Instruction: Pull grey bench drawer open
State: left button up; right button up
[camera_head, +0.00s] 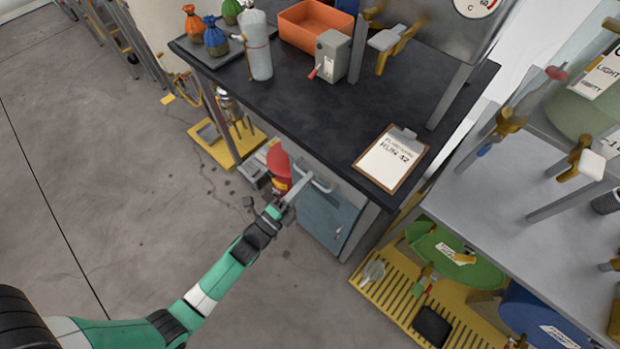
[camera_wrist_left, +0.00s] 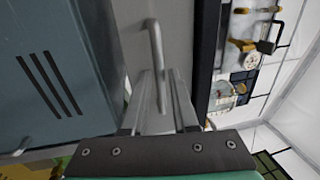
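The grey bench drawer sits under the black bench top, above a blue-grey cabinet (camera_head: 328,222). Its front (camera_wrist_left: 118,25) fills the upper middle of the left wrist view. The drawer's pale bar handle (camera_head: 318,181) also shows in the left wrist view (camera_wrist_left: 155,40). My left gripper (camera_head: 294,190) reaches it from the front. In the left wrist view, its two fingers (camera_wrist_left: 160,85) stand apart with the handle bar between them. Contact on both sides is not clear. The drawer looks closed under the bench edge. My right gripper is not in view.
A red extinguisher-like object (camera_head: 279,165) stands close beside the left gripper. A clipboard (camera_head: 391,158) lies on the bench top (camera_head: 310,115). A metal table (camera_head: 500,190) with a yellow slatted lower shelf stands to the right. Floor in front is open.

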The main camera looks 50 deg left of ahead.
pick_arm(q)
jog(key=shift+x, duration=0.85)
grip_shut()
dwell(0.8)
